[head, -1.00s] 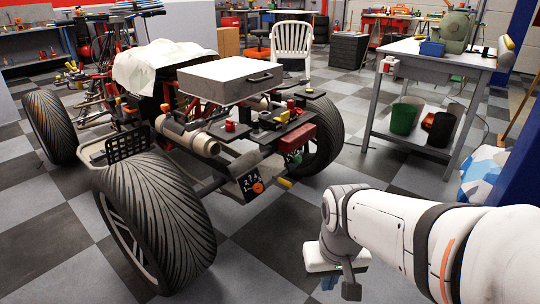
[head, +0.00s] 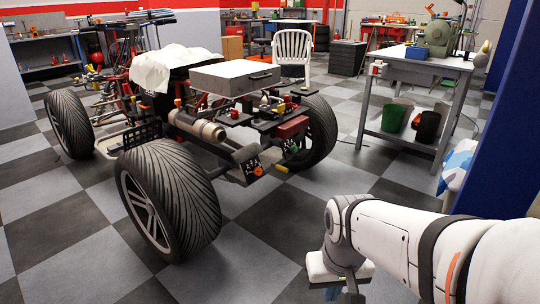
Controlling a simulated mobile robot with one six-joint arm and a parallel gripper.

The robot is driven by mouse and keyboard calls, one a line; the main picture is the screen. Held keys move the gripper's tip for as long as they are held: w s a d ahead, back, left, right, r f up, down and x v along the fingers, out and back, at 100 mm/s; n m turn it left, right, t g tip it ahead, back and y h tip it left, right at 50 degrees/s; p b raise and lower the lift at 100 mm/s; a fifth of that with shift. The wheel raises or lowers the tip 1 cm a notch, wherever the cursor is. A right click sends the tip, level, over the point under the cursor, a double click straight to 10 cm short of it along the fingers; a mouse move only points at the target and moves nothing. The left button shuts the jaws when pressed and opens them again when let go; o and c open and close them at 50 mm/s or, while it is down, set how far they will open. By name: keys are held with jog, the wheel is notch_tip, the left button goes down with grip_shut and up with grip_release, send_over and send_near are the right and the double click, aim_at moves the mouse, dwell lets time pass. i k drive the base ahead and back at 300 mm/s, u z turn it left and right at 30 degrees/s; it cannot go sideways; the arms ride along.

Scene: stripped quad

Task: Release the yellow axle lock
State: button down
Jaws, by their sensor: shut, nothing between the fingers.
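The stripped quad (head: 212,130) stands on the checkered floor left of centre, its rear end toward me. A small yellow piece (head: 281,168), likely the axle lock, sticks out low at the rear, right of a dark plate with an orange knob (head: 258,171). It is too small to tell its setting. My gripper (head: 333,294) points down at the bottom edge, partly cut off, with a bit of blue showing. It is shut and empty, nearer to me than the quad and well apart from the yellow piece.
A large rear tyre (head: 180,200) stands at the quad's near left; another tyre (head: 318,130) is at its right. A grey workbench (head: 420,68) with green and dark bins stands at right, beside a blue wall (head: 505,140). The floor between me and the quad is clear.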

aim_at(285, 170)
jog(key=u, duration=0.5)
jog(key=i, duration=1.4)
jog(key=z, duration=0.45)
